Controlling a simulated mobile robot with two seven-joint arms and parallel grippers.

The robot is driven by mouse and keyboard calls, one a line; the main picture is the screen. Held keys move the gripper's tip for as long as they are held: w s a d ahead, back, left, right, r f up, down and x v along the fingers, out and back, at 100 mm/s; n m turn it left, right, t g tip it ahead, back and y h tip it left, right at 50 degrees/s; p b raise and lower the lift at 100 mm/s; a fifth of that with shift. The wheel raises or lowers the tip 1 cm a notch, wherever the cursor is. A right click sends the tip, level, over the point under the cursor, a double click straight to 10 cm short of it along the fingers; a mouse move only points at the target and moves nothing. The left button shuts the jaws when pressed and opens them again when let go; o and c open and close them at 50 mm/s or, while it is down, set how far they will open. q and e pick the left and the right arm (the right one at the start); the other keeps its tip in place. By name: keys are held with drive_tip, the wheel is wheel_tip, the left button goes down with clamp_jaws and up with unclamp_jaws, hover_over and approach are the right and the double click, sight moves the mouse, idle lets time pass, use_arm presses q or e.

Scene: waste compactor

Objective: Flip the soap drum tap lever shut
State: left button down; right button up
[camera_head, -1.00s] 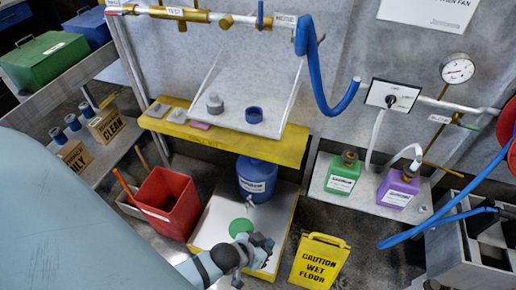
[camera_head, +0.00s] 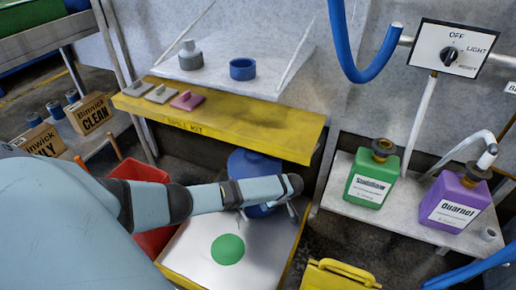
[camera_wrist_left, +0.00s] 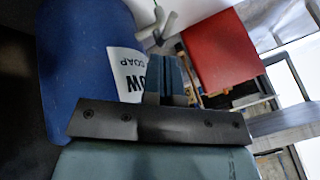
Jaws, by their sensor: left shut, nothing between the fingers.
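The blue soap drum (camera_head: 248,166) stands under the yellow shelf in the head view, partly hidden by my left arm. In the left wrist view the drum (camera_wrist_left: 82,65) fills the left side, its white label upside down. A pale grey tap with a lever (camera_wrist_left: 157,27) sticks out beside the label, just beyond my fingers. In the head view my arm hides most of the tap. My left gripper (camera_head: 292,208) is shut and empty at the drum's front right. Its fingers also show in the left wrist view (camera_wrist_left: 171,80). I cannot tell whether they touch the tap. My right gripper is out of view.
A green puddle (camera_head: 228,249) lies on the white tray (camera_head: 190,243) below the drum. A red bin (camera_head: 138,172) is at left, and a yellow floor sign (camera_head: 340,274) is in front. The yellow shelf (camera_head: 225,122) overhangs the drum. Green (camera_head: 371,182) and purple (camera_head: 456,202) jugs stand right.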

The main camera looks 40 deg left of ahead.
use_arm(q)
drive_tip(key=shift+w+a+r+n+g, duration=0.15)
drive_tip(key=shift+w+a+n+g, duration=0.15)
drive_tip(key=shift+w+a+n, duration=0.35)
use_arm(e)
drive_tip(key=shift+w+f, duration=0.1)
use_arm(q)
drive_tip(key=shift+s+a, duration=0.1)
drive_tip(key=shift+s, duration=0.1)
drive_tip(key=b+x, duration=0.5)
drive_tip(key=x, duration=0.5)
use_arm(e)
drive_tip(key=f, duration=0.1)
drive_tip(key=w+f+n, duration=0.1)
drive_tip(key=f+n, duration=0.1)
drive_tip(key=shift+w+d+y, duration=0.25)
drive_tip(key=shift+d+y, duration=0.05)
use_arm(q)
drive_tip(key=shift+w+a+m, duration=0.1)
drive_tip(key=shift+m, duration=0.15)
